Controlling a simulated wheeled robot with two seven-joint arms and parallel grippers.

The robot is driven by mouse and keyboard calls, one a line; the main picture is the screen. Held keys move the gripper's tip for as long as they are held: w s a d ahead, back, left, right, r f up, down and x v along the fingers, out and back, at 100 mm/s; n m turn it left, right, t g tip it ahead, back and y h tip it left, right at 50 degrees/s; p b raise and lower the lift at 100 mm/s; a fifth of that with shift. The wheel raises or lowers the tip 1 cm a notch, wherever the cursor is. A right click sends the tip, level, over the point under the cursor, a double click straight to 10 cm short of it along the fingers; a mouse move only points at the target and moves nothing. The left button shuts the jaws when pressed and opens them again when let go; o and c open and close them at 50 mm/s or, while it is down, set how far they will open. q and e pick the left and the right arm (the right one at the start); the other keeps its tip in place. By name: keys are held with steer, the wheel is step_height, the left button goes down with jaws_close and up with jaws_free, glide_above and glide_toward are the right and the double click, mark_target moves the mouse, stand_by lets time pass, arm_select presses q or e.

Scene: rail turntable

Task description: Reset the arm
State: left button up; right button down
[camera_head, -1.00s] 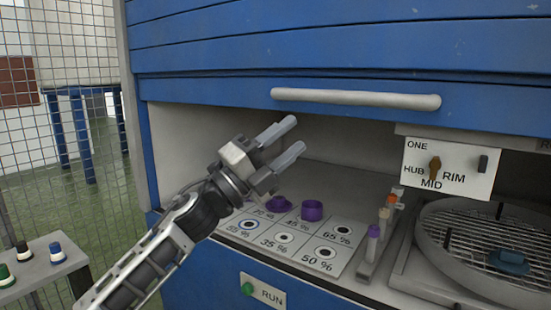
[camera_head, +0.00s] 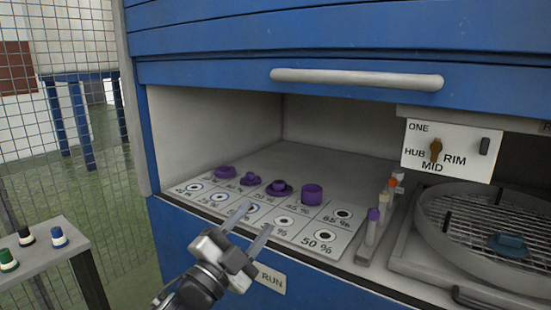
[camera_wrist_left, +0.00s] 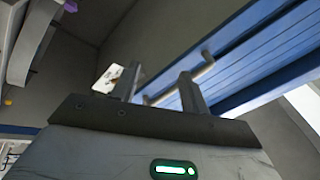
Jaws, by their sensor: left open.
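My left gripper (camera_head: 257,224) is open and empty in the head view, in front of the cabinet's lower front edge. Its two fingers are apart and overlap the near edge of the percentage-marked board (camera_head: 340,229) in the picture. In the left wrist view, its fingers (camera_wrist_left: 160,92) stand apart with nothing between them. The wrist view looks up past the cabinet's handle. My right gripper is not in view.
Several purple pieces, one a cup (camera_head: 312,194), stand on the board. A tube rack (camera_head: 364,249) and a round turntable (camera_head: 430,221) are at right. A selector panel (camera_head: 452,153) hangs above. A blue shutter (camera_head: 330,45) with a pale handle (camera_head: 357,79) overhangs the opening. A side stand (camera_head: 40,247) holds bottles.

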arm_select(q)
steer(key=s+a+f+n+g+y, duration=0.1)
steer(key=s+a+f+n+y, duration=0.3)
steer(key=f, duration=0.5)
steer(key=s+a+f+n+g+y, duration=0.1)
steer(key=s+f+n+y, duration=0.2)
steer(key=s+f+n, duration=0.45)
steer(key=s+a+f+n+g+y, duration=0.1)
steer(key=s+a+f+n+g, duration=0.1)
steer(key=s+f, duration=0.4)
steer(key=s+a+f+n+g+y, duration=0.1)
steer(key=s+a+f+n+g, duration=0.1)
steer(key=s+f, duration=0.5)
steer(key=shift+s+a+f+g+y, duration=0.3)
steer(key=shift+s+a+g, duration=0.1)
steer(key=shift+g, duration=0.4)
steer(key=shift+w, duration=0.1)
steer(key=shift+c, duration=1)
steer(key=shift+d, duration=0.15)
